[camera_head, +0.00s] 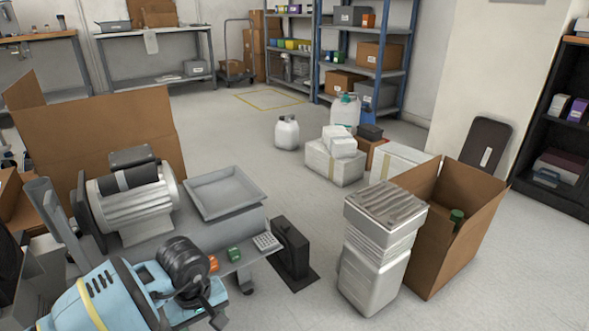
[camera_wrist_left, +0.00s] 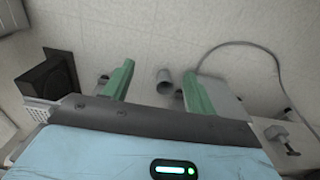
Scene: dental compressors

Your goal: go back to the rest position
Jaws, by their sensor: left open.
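My left gripper (camera_wrist_left: 158,73) shows in the left wrist view. Its two green fingers stand wide apart, and nothing is held between them. A small grey cylinder (camera_wrist_left: 165,82) shows beyond the fingers, in the gap between them, apart from both. In the head view I cannot make out the left fingers clearly among the blue and black parts at the lower left. My right gripper is in neither view.
A ribbed motor (camera_head: 135,207) and a grey tray (camera_head: 222,192) are at the left. A black stand (camera_head: 291,248), a wrapped stack (camera_head: 376,252) and an open carton (camera_head: 462,236) stand to the right. The middle floor (camera_head: 240,135) is clear. A cable (camera_wrist_left: 257,46) curves in the wrist view.

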